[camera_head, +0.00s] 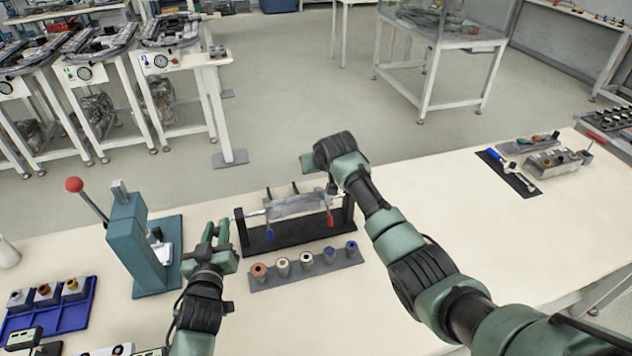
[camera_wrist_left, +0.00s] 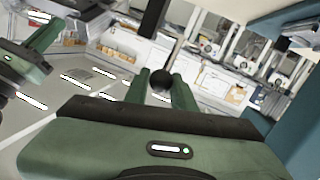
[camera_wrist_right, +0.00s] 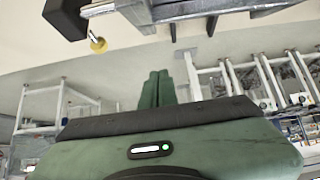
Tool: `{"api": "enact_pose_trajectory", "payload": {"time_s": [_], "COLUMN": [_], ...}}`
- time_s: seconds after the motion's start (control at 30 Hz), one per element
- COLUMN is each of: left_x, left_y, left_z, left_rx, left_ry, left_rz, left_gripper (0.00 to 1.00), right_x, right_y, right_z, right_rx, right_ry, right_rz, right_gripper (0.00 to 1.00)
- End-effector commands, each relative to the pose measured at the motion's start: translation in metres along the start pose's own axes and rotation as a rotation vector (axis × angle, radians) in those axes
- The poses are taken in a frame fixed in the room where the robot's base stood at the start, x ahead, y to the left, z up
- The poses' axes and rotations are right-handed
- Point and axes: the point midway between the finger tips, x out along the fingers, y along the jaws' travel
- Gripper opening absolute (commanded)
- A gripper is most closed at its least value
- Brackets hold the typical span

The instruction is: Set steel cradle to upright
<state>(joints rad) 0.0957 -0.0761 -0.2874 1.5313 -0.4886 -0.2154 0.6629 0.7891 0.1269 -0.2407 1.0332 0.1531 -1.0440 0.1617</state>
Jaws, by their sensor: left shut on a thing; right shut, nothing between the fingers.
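The steel cradle (camera_head: 296,204) is a grey trough slung between the two end posts of a black stand (camera_head: 290,238), with a blue-tipped and a red-tipped part hanging at its front. I cannot tell its exact tilt. My left gripper (camera_head: 217,232) is at the stand's left end. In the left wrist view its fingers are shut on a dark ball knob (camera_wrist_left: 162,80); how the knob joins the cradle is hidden. My right gripper (camera_head: 308,163) is shut and empty, above and behind the cradle's right end. In the right wrist view its fingers (camera_wrist_right: 158,90) are together, apart from the steel parts.
A grey strip with several coloured-top cylinders (camera_head: 308,268) lies in front of the stand. A teal press (camera_head: 135,245) with a red-knobbed lever stands left. A blue tray (camera_head: 50,312) is at far left. The table right of my right arm is mostly clear.

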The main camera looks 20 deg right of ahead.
Motion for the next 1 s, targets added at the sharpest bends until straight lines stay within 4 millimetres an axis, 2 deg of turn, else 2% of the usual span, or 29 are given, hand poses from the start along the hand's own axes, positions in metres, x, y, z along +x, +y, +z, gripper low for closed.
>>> {"api": "enact_pose_trajectory", "payload": {"time_s": [0.17,0.23,0.5,0.9,1.0], "left_x": [0.000,0.000,0.000,0.000,0.000], "left_y": [0.001,0.000,0.000,0.000,0.000], "left_z": [0.000,0.000,0.000,0.001,0.001], "left_rx": [0.001,0.001,0.001,0.001,0.001], "left_ry": [0.001,0.001,0.000,-0.001,-0.001], "left_rz": [0.001,0.001,0.000,0.000,0.000], "left_gripper": [0.00,0.00,0.00,0.00,0.00], "right_x": [0.022,0.027,0.032,0.033,0.036], "right_y": [-0.001,0.000,0.000,0.000,0.000], "right_z": [0.000,0.010,0.036,0.039,0.046], "right_rx": [-0.001,-0.002,-0.001,-0.001,0.000], "right_ry": [-0.001,-0.003,0.000,0.000,-0.001], "right_rz": [0.000,0.000,0.000,0.000,-0.001], "right_gripper": [0.00,0.00,0.00,0.00,0.00]}}
